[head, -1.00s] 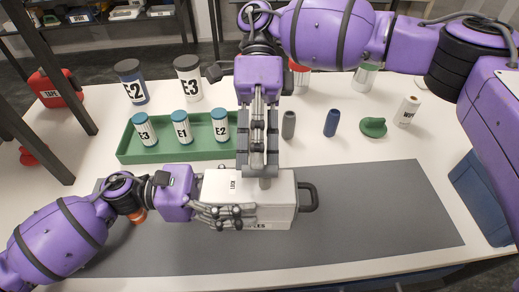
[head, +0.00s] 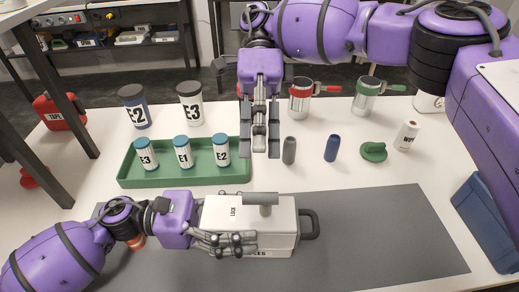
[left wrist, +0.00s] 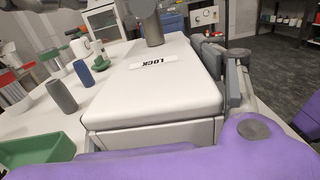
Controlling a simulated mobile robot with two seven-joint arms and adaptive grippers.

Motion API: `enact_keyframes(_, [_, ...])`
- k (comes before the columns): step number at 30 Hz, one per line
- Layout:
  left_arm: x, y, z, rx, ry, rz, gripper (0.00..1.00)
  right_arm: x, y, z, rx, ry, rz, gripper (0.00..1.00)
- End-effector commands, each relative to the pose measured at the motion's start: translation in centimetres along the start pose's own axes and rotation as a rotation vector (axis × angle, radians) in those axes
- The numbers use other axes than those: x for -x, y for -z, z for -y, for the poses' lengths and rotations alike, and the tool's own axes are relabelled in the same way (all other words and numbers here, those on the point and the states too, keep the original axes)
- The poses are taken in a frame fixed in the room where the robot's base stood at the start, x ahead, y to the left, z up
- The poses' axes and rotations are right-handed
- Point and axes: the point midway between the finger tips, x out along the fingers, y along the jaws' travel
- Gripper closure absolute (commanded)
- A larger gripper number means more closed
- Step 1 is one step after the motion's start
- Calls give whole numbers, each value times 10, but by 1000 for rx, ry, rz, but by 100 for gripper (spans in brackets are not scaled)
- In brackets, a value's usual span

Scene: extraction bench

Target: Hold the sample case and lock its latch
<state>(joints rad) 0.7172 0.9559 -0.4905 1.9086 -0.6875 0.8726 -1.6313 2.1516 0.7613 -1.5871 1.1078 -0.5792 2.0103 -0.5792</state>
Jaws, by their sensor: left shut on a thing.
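The white sample case (head: 275,238) lies on the grey mat, its lid down, with a dark carry handle (head: 313,222) at its right end. A grey T-shaped latch (head: 261,198) stands on the lid, its bar running left to right; the LOCK label (head: 233,212) is left of it. My left gripper (head: 228,243) is shut on the case's near left side. The case lid (left wrist: 150,92) and latch post (left wrist: 151,28) also show in the left wrist view. My right gripper (head: 259,143) points down above and beyond the case, open and empty, clear of the latch.
A green tray (head: 130,178) with several labelled tubes stands behind the case. Grey (head: 289,150) and blue (head: 331,148) cylinders and a green item (head: 373,151) stand to its right. Mugs and jars are farther back. The mat's right part (head: 390,235) is clear.

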Motion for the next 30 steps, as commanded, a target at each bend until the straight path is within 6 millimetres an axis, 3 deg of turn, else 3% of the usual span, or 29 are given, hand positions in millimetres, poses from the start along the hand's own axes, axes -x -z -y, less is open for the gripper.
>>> enact_keyframes(14, [0,0,0,1,0,1,74,4,0,0,-1,2,1,66])
enact_keyframes(15, [0,0,0,1,0,1,33,4,0,0,-1,2,1,66])
enact_keyframes(19, [0,0,0,1,0,1,16,4,0,0,-1,2,1,66])
enact_keyframes(30, [1,0,0,1,0,0,13,4,0,0,-1,2,2,66])
